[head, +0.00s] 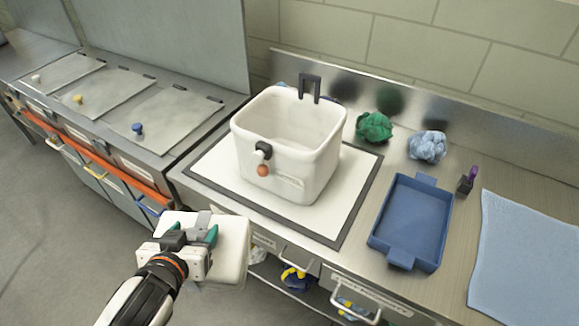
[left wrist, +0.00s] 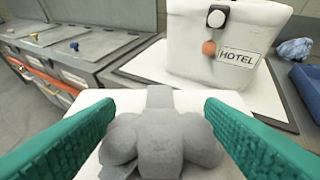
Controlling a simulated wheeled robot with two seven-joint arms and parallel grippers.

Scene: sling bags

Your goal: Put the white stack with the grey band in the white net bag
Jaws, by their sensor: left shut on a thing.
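The white stack (head: 234,262) with a grey band (head: 203,219) is at the lower left in the head view, in front of the counter edge. My left gripper (head: 193,238) is shut on it. In the left wrist view the teal fingers (left wrist: 160,138) stand on either side of the band's grey knot (left wrist: 160,150). The white bag (head: 290,160) stands upright and open-topped on the counter, beyond the stack and to its right. It has a black upright loop, an orange ball and a label reading HOTEL in the left wrist view (left wrist: 215,55). Its inside bottom is hidden.
The bag stands on a white mat with a dark border (head: 345,205). Right of it are a green bundle (head: 374,127), a pale blue bundle (head: 428,146), a blue tray (head: 411,215) and a light blue cloth (head: 525,265). Lidded bins (head: 140,120) line the left.

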